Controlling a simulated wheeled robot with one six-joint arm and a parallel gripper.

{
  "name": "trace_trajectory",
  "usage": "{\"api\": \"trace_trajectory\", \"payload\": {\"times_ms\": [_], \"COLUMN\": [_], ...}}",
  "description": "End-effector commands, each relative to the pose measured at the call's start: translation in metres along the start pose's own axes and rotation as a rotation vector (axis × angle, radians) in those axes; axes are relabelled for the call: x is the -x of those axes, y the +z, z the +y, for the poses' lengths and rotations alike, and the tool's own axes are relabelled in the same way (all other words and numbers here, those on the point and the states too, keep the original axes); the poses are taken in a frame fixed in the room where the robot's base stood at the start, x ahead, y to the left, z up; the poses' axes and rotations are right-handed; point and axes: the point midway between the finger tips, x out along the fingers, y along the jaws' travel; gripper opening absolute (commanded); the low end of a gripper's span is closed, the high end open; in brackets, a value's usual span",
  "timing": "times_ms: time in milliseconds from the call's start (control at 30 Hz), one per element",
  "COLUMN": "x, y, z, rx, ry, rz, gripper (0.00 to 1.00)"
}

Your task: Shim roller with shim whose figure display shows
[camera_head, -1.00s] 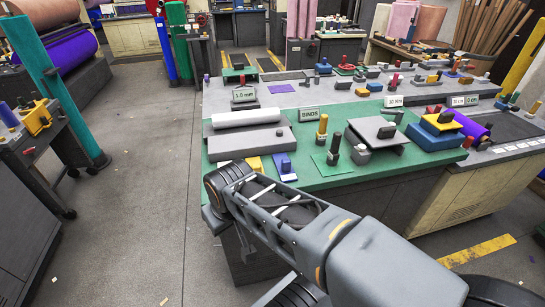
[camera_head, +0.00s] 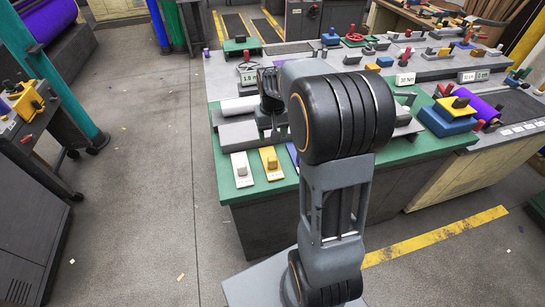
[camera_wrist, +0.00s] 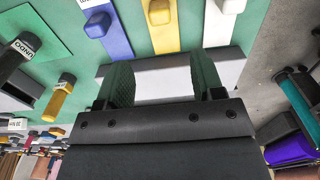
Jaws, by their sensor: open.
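A white roller (camera_head: 238,105) lies by a grey block (camera_head: 240,133) on the green bench top (camera_head: 228,183); my arm hides its right part. White (camera_head: 241,168), yellow (camera_head: 271,163) and blue (camera_head: 293,155) shims, each with a knob, lie along the front left edge. In the wrist view the blue (camera_wrist: 105,38), yellow (camera_wrist: 163,28) and white (camera_wrist: 218,25) shims show beyond the fingers. My gripper (camera_wrist: 163,80) is open, with a pale surface, seemingly the roller, in view between its fingers. Contact cannot be told. A display (camera_head: 249,78) behind the roller reads 1 point something mm; the last digit is unclear.
A blue block with a yellow top (camera_head: 452,115) stands at the bench's right. A yellow peg (camera_wrist: 62,92) and a labelled dark peg (camera_wrist: 15,60) stand at left in the wrist view. A cart with yellow parts (camera_head: 28,100) is far left.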

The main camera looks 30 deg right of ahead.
Motion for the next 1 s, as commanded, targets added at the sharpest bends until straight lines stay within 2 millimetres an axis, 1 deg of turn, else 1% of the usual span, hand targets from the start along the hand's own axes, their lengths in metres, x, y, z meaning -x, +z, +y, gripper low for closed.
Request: {"api": "trace_trajectory", "payload": {"times_ms": [167, 400, 600, 800, 1000], "x": [-0.025, -0.072, -0.105, -0.126, -0.134], "y": [-0.002, -0.001, -0.001, -0.001, -0.001], "z": [0.001, 0.000, 0.000, 0.000, 0.000], "rx": [-0.001, -0.001, -0.001, -0.001, -0.001], "ry": [0.000, 0.000, 0.000, 0.000, 0.000], "rz": [-0.010, -0.011, -0.009, -0.007, -0.005], "gripper": [0.62, 0.62, 0.62, 0.62, 0.62]}}
